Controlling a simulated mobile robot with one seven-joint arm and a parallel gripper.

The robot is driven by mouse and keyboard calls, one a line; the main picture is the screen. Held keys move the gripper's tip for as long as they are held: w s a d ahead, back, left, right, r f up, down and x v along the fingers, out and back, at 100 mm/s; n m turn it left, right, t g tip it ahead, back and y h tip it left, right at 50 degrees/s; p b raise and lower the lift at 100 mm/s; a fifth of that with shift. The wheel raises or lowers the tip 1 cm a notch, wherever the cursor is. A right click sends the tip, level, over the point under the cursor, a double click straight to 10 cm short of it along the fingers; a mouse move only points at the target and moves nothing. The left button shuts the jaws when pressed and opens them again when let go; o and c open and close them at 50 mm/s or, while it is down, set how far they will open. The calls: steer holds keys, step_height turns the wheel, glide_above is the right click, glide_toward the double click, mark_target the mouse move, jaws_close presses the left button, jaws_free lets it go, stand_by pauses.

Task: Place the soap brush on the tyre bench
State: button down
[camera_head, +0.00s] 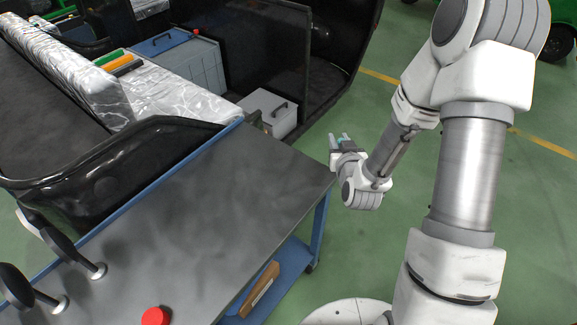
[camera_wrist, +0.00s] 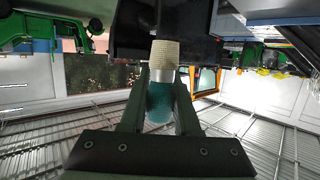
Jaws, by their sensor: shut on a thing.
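The soap brush (camera_wrist: 165,54) shows in the wrist view with a pale bristle head and a teal see-through body. My gripper (camera_wrist: 160,108) is shut on its teal body, and the bristle end points away from the wrist. In the head view my gripper (camera_head: 338,141) is just off the far right corner of the tyre bench, with a small teal bit of the brush showing at the fingers. The tyre bench (camera_head: 225,190) has a dark grey top and a blue frame. Its right part is bare.
A red round object (camera_head: 155,316) is at the bench's near edge. Black knobs on metal bases (camera_head: 75,247) are at the left. A brown block (camera_head: 260,288) lies on the lower blue shelf. A black vehicle body (camera_head: 110,165) borders the bench; a grey case (camera_head: 270,112) stands beyond.

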steer(key=s+a+f+n+g+y+b, duration=0.2)
steer(key=s+n+g+y+b, duration=0.3)
steer(key=n+y+b, duration=0.3)
steer(key=shift+a+n+g+y, duration=0.3)
steer(key=shift+a+n+y, duration=0.65)
steer(key=shift+y, duration=0.55)
steer(key=w+a+f+b, duration=0.1)
steer(key=a+f, duration=0.1)
steer(key=a, duration=0.1)
steer(key=a+f+b, duration=0.1)
steer(key=a+f, duration=0.1)
steer(key=a, duration=0.2)
steer(key=w+a+f+b, duration=0.1)
steer(key=a+f+b, duration=0.1)
steer(key=a+f, duration=0.1)
steer(key=shift+w+a+f, duration=0.1)
steer(key=shift+w+a, duration=0.2)
steer(key=shift+a, duration=0.4)
steer(key=shift+f+b, duration=0.6)
steer(key=shift+f, duration=1.1)
